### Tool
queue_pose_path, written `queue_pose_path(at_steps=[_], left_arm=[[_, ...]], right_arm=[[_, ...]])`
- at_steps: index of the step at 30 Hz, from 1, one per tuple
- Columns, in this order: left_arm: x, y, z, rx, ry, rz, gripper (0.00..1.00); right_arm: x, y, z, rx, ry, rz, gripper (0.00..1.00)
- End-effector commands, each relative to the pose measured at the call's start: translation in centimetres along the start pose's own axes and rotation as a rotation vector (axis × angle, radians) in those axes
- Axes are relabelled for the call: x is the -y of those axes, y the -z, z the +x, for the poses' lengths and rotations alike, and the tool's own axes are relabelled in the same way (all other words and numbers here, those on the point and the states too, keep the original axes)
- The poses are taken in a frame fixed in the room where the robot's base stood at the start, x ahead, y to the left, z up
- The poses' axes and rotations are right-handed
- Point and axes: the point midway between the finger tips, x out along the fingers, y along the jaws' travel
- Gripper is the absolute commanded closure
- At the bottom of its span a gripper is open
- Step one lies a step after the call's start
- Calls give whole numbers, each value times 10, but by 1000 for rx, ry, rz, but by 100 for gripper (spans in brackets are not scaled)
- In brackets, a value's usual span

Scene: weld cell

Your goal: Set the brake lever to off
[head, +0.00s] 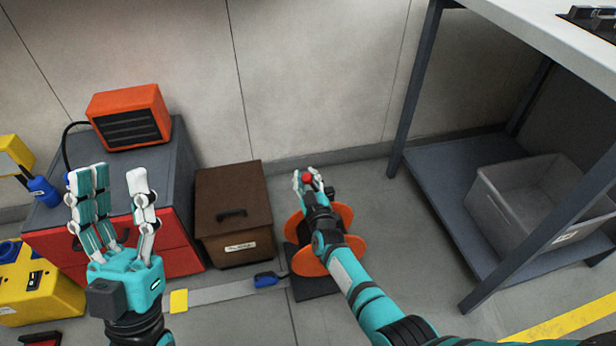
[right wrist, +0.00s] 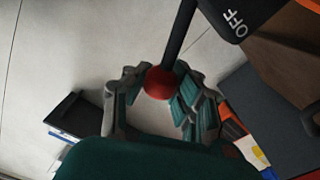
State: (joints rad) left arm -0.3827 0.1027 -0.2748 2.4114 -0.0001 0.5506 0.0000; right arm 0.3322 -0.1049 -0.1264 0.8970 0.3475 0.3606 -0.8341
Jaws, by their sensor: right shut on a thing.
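The brake lever shows its red knob (head: 307,178) in the head view, at the orange-flanged reel (head: 351,215) on the floor. In the right wrist view, the lever's dark rod (right wrist: 179,35) runs from the top down to the red knob (right wrist: 161,84). A dark plate marked OFF (right wrist: 236,19) is at the top right, beside the rod. My right gripper (head: 308,181) is shut on the knob, with its fingers on both sides of it. My arm hides much of the reel. My left gripper (head: 113,184) is open and empty, upright in front of the red-drawered cabinet.
A brown box (head: 233,200) stands left of the reel. A grey cabinet (head: 183,150) carries an orange heater (head: 130,117). A workbench (head: 465,175) with a grey bin (head: 540,190) on its shelf stands at right. Yellow equipment (head: 38,290) is at lower left.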

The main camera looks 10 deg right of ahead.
Motion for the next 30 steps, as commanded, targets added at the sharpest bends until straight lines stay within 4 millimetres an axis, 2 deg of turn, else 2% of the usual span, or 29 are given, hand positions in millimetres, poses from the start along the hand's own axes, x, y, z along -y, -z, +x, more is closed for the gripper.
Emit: queue_pose_path(at_steps=[1,8,9,15,24,30], left_arm=[[0,0,0,1,0,0,60],[0,0,0,0,0,0,60],[0,0,0,0,0,0,60],[0,0,0,-1,0,0,60],[0,-1,0,1,0,0,60],[0,0,0,0,0,0,60]], right_arm=[[5,-6,-4,11,9,-5,100],[5,-6,-4,11,10,-5,100],[5,-6,-4,11,11,-5,73],[4,-4,-2,8,8,-3,48],[2,-2,-3,4,4,-2,48],[3,-3,-23,5,5,0,48]])
